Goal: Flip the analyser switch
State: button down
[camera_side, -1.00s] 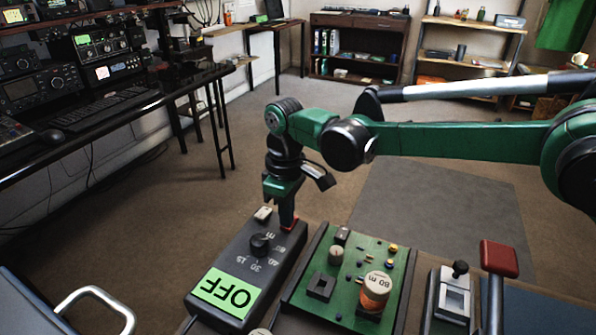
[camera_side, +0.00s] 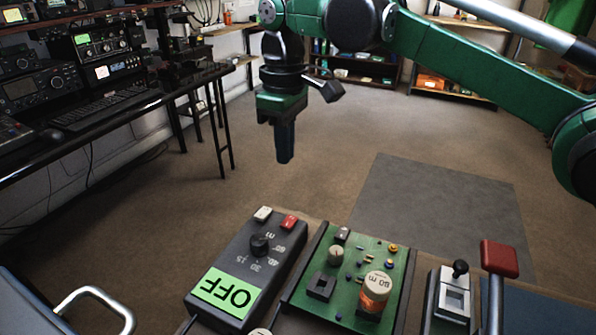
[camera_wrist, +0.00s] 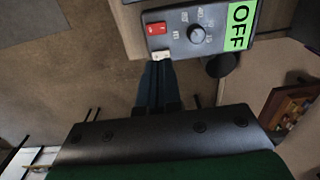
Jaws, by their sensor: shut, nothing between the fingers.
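The analyser (camera_side: 247,272) is a dark box with a black knob (camera_side: 260,244), a white button (camera_side: 263,214), a red switch (camera_side: 289,222) and a green display reading OFF (camera_side: 227,292). In the wrist view the red switch (camera_wrist: 156,29) and white button (camera_wrist: 163,56) sit at the box's end, with the knob (camera_wrist: 196,34) and OFF display (camera_wrist: 238,26) beyond. My gripper (camera_side: 285,158) is shut and empty, pointing down, raised above and behind the box's far end. In the wrist view its fingers (camera_wrist: 158,72) appear just below the white button; they look apart from the box.
A green circuit board (camera_side: 350,275) with a glowing coil marked 80 m stands right of the analyser. Further right are a lever box (camera_side: 450,295) and a red-topped lever (camera_side: 498,258). A metal handle (camera_side: 98,295) is at lower left. Open floor lies behind.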

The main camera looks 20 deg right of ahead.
jog(key=shift+r, duration=0.9)
jog(key=s+d+r+m+t, duration=0.2)
jog(key=d+m, duration=0.1)
jog(key=d, duration=0.4)
jog(key=s+d+r+m+t, duration=0.1)
jog(key=s+d+m+t, duration=0.1)
jog(key=d, duration=0.4)
jog(key=s+d+f+m+t, duration=0.3)
jog(key=s+d+f+m, duration=0.1)
jog(key=s+d+f, duration=0.4)
jog(key=shift+s+f, duration=0.45)
jog(key=shift+s, duration=0.7)
jog(key=shift+d, duration=0.1)
